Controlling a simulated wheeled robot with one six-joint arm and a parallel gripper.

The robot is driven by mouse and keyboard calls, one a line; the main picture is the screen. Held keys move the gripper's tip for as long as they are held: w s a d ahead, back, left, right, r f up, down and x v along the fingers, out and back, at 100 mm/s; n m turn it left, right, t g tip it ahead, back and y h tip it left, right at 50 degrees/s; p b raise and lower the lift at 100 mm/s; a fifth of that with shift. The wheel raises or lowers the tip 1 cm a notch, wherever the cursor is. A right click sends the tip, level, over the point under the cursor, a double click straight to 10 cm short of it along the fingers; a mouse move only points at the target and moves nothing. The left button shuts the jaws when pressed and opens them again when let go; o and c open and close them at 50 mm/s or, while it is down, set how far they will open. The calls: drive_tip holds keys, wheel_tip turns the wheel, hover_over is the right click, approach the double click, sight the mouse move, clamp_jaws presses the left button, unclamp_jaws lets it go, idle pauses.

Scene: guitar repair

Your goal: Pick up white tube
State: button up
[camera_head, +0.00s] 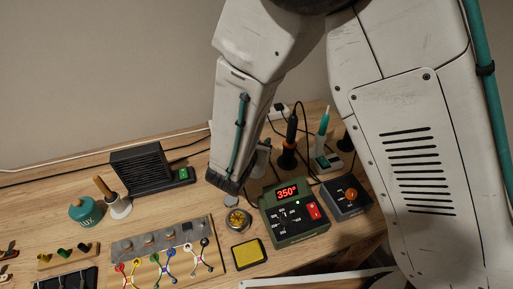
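My white arm comes down from the top of the picture, and its dark lower end, at my gripper (229,183), is low over the workbench (60,189). The fingers cannot be made out, so I cannot tell whether they are open or shut. No white tube can be clearly picked out. A pale grey-white piece (263,157) shows just right of the arm's end, partly hidden; I cannot tell what it is. A small round tin (238,220) stands just below the arm's end.
A green soldering station (295,213) reading 350 stands right of the tin, with a yellow sponge (248,253) before it. Soldering irons (291,128) stand behind. A black fan box (140,168), teal jar (84,211) and wiring board (165,250) lie left. Some bench between them is bare.

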clamp_jaws()
drive_tip(key=shift+r, duration=0.15)
wheel_tip(320, 180, up, 10)
idle(0.6)
drive_tip(key=c, duration=0.6)
unclamp_jaws()
clamp_jaws()
drive_tip(key=shift+r, duration=0.25)
